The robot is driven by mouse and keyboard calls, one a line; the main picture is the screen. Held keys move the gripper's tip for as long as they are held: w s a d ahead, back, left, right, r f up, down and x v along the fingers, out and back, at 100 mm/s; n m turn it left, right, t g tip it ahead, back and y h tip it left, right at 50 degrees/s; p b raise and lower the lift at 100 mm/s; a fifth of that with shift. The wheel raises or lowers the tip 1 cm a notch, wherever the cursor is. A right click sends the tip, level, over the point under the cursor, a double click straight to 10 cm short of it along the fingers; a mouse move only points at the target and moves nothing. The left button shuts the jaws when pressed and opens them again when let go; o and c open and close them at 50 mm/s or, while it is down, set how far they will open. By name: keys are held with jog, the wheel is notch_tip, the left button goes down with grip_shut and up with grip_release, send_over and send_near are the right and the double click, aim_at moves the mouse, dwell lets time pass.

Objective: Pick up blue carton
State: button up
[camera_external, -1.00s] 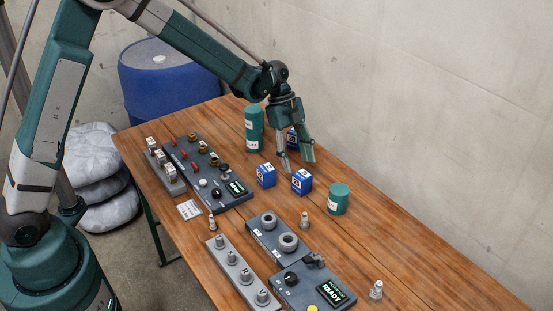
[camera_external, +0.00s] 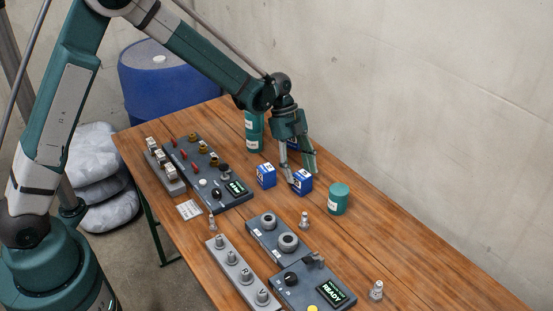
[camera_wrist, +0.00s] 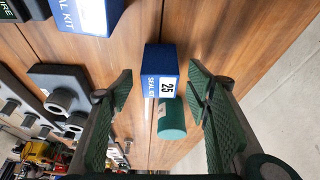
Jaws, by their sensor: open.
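A blue carton (camera_external: 302,181) with a white label stands on the wooden table. A second blue carton (camera_external: 266,175) stands to the left; the wrist view shows a blue carton (camera_wrist: 88,14) at the top.
A short green canister (camera_external: 338,199) stands close to the right of the carton, and a taller one (camera_external: 254,132) stands behind. Dark control panels (camera_external: 207,172) and a fitting block (camera_external: 278,237) lie to the left and in front.

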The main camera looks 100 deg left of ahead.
aim_at(300, 173)
jog(key=shift+b+x, duration=0.3)
jog(key=shift+x, duration=1.65)
jog(key=c, duration=1)
